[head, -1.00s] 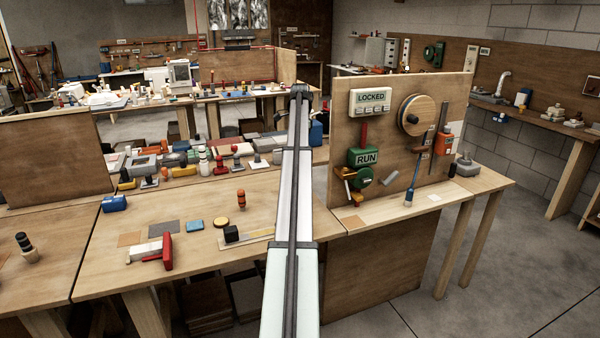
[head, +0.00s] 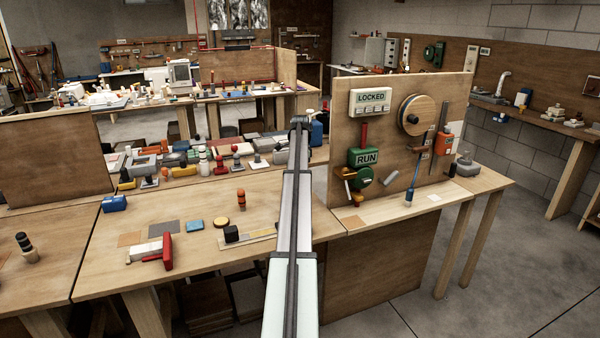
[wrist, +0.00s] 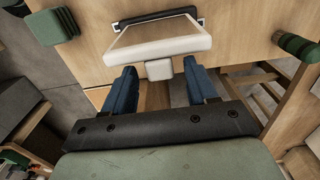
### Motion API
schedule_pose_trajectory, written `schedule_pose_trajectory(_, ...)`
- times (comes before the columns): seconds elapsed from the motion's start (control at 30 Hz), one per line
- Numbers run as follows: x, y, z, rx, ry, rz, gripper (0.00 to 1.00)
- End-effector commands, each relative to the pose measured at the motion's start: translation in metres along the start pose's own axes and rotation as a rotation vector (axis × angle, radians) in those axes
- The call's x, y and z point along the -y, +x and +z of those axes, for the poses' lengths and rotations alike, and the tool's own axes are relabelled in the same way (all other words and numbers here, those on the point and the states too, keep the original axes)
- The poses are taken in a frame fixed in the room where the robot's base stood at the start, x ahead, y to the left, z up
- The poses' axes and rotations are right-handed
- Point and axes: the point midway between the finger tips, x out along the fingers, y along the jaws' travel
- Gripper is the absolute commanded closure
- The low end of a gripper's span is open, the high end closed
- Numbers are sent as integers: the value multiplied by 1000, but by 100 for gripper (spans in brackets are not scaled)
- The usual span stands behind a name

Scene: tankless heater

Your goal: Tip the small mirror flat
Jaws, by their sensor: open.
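In the wrist view, a small pale-rimmed panel (wrist: 158,42) with a tan, wood-coloured face lies just ahead of my gripper; it looks like the small mirror, though I cannot be sure. A small white tab (wrist: 159,68) sticks out from its near edge. A dark bracket shows behind it. My gripper (wrist: 160,72) is open, its two blue fingers on either side of the tab with gaps visible. I cannot tell whether either finger touches the panel. In the head view, I cannot make out the mirror, and the gripper is hidden beyond my arm.
In the wrist view, a green block (wrist: 52,26) stands at the upper left and a green rounded part (wrist: 298,46) at the right. In the head view, an upright board (head: 395,140) with a LOCKED sign stands right of my arm. A cluttered bench lies behind.

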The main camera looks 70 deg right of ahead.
Motion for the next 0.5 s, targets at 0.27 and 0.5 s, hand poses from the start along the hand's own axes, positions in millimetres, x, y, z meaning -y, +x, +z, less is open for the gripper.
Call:
schedule_pose_trajectory(0.27, 0, 0, 0, 0, 0, 0, 51)
schedule_pose_trajectory(0.5, 0, 0, 0, 0, 0, 0, 74)
